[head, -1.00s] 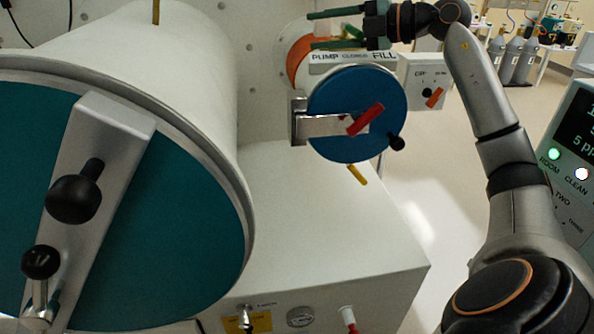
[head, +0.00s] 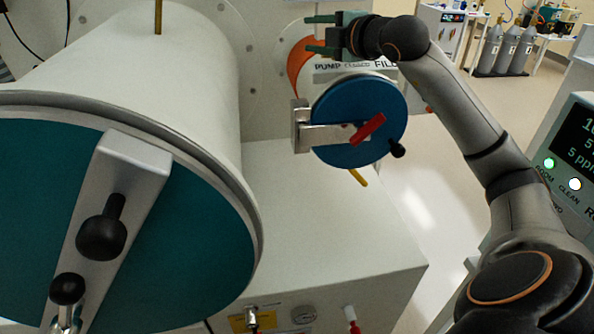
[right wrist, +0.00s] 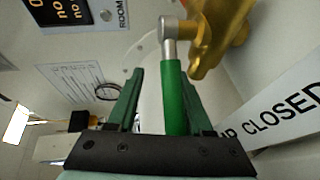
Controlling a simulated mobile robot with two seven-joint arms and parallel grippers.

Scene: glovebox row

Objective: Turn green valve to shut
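The green valve shows in the right wrist view as a long green handle (right wrist: 175,98) on a silver stem, beside a brass body (right wrist: 222,35). My right gripper (right wrist: 160,85) is open, with its two dark green fingers apart. The handle lies between them in that picture, closer to the right finger; I cannot tell whether it touches. In the head view my right gripper (head: 312,34) points left, above the small blue-doored chamber. The green valve cannot be made out there. My left gripper is not in view.
The blue round door (head: 360,100) with a red handle (head: 369,129) is just below my right gripper. A large teal door (head: 200,230) fills the left. A label strip (right wrist: 275,115) and a gauge (right wrist: 107,91) show in the right wrist view.

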